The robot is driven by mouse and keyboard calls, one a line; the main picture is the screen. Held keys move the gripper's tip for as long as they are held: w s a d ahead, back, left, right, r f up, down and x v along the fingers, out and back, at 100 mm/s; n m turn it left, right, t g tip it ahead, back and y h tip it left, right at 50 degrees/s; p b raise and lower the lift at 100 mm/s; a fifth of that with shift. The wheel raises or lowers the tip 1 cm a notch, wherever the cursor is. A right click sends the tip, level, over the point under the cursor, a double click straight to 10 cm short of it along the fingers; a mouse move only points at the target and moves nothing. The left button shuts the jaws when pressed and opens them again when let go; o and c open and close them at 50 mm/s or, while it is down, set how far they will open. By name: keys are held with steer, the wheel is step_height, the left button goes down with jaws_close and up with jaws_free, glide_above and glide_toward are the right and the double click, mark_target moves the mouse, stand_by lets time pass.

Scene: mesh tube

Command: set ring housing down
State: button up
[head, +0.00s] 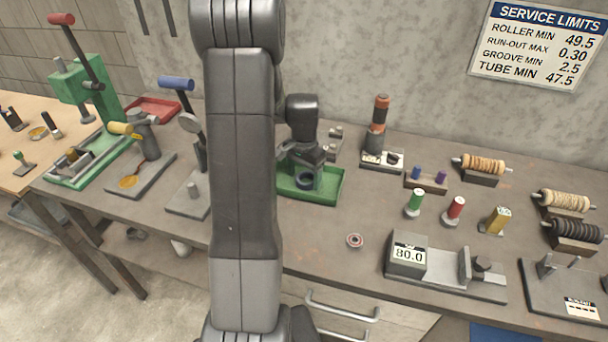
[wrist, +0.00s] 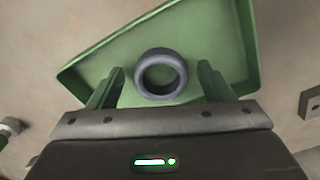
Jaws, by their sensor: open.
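The ring housing (wrist: 183,75) is a dark blue-grey ring lying in the green tray (wrist: 112,55) in the wrist view. In the head view the ring housing (head: 304,181) shows in the green tray (head: 322,197), partly covered by my gripper. My gripper (wrist: 160,83) is open, with its two green fingers on either side of the ring and a visible gap on both sides. In the head view my gripper (head: 304,176) is over the tray, and its fingertips are hard to make out. My arm hides the tray's left part there.
A small ring (head: 354,240) lies on the bench in front of the tray. A grey gauge reading 80.0 (head: 408,254) stands to the right. A dark and orange cylinder (head: 377,127) stands on a plate behind. Bench space right of the tray is clear.

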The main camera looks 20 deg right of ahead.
step_height(320, 180, up, 12)
steer(key=shift+b, duration=0.4)
